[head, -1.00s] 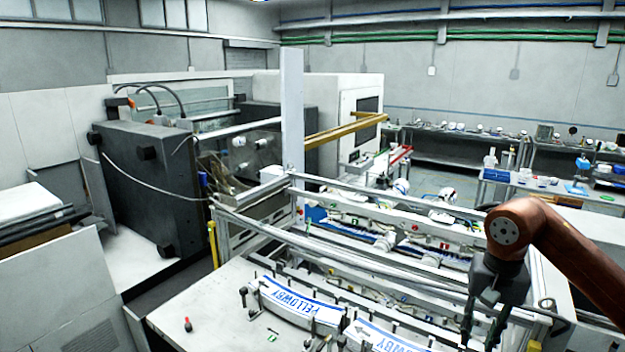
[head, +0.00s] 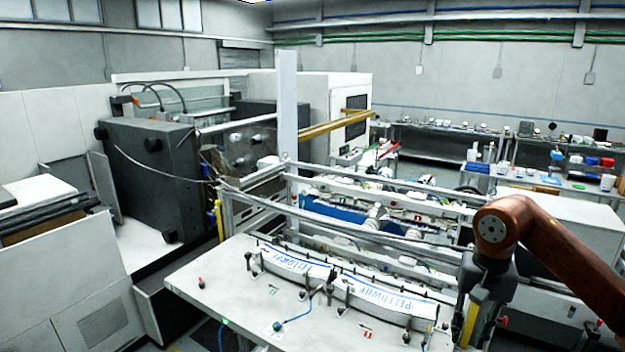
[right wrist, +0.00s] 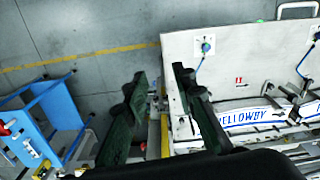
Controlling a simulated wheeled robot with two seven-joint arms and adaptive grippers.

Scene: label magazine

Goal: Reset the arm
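My right gripper (right wrist: 158,95) shows in the right wrist view with its two dark fingers apart and nothing between them. In the head view my right arm comes in from the right, with the gripper (head: 478,310) pointing down beside the right end of the white table. Its fingertips are hard to make out there. Two curved white label stacks with blue lettering, a left one (head: 290,262) and a right one (head: 390,297), lie in the holders on the table. Part of one label stack (right wrist: 250,117) also shows in the right wrist view. My left gripper is not in view.
The white table (head: 235,285) carries small posts and a blue cable. A metal rail frame (head: 390,240) stands behind it. A dark machine block (head: 150,180) is at left. A blue cart (right wrist: 45,120) stands on the grey floor beyond a gap.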

